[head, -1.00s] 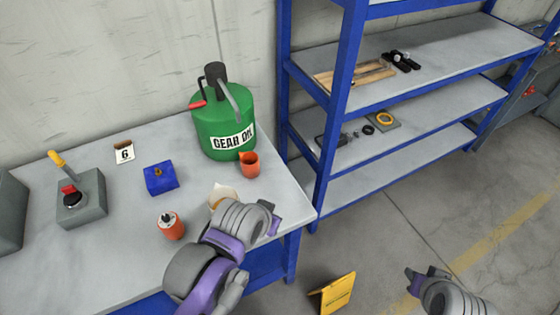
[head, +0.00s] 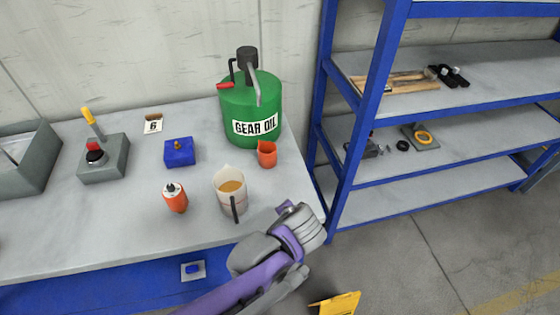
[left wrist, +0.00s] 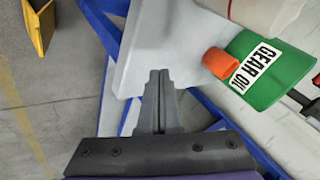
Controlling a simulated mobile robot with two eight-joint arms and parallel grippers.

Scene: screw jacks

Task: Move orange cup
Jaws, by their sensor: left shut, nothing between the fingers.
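The orange cup (head: 267,154) stands upright on the table near its right edge, just in front of the green gear oil can (head: 252,107). The cup also shows in the left wrist view (left wrist: 220,64), beside the can (left wrist: 268,75). My left gripper (head: 284,208) is in front of the cup and apart from it, near the table's right front corner. In the left wrist view its fingers (left wrist: 160,78) are together with nothing between them. My right gripper is out of view.
A clear jug with amber liquid (head: 229,195) stands left of my left gripper. An orange screw jack (head: 175,197), a blue block (head: 179,152) and a grey switch box (head: 104,160) are further left. A blue shelf rack (head: 335,140) stands right of the table. A yellow sign (head: 340,304) is on the floor.

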